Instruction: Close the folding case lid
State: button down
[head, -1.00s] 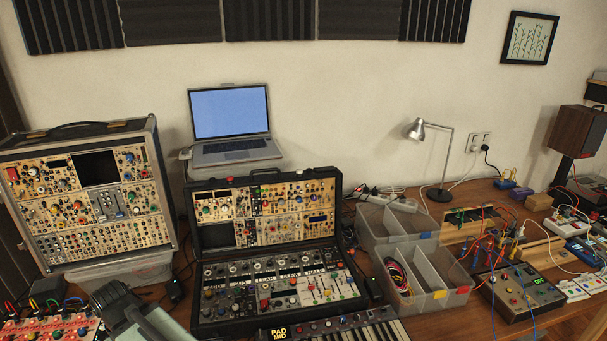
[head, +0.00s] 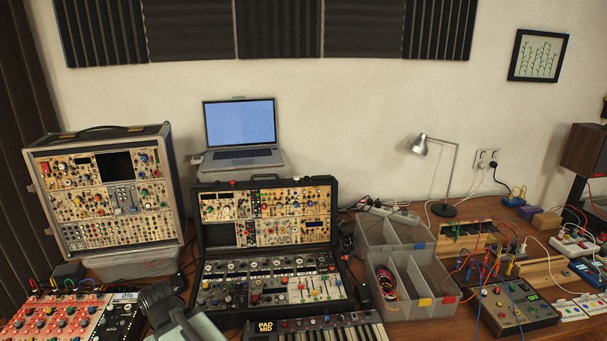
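The black folding case (head: 197,262) stands open on the table in the middle of the head view. Its lid (head: 333,208) is raised at the back, tilted a little backward, and holds rows of synth modules and a handle on top. The base lies flat in front, with knobs and sliders. My gripper (head: 160,302), dark and grey, shows at the bottom edge, left of the case's front corner. It appears apart from the lid. Its fingers cannot be made out clearly, and nothing is seen held in it.
A keyboard (head: 318,331) lies close in front of the case. A laptop (head: 240,125) stands behind the lid. A large upright case (head: 178,180) and a red panel (head: 55,318) are at left. Grey bins (head: 408,305) and a lamp (head: 446,209) are at right.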

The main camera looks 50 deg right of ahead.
aim_at(247, 229)
jog(key=i, duration=0.85)
jog(key=u, duration=0.05)
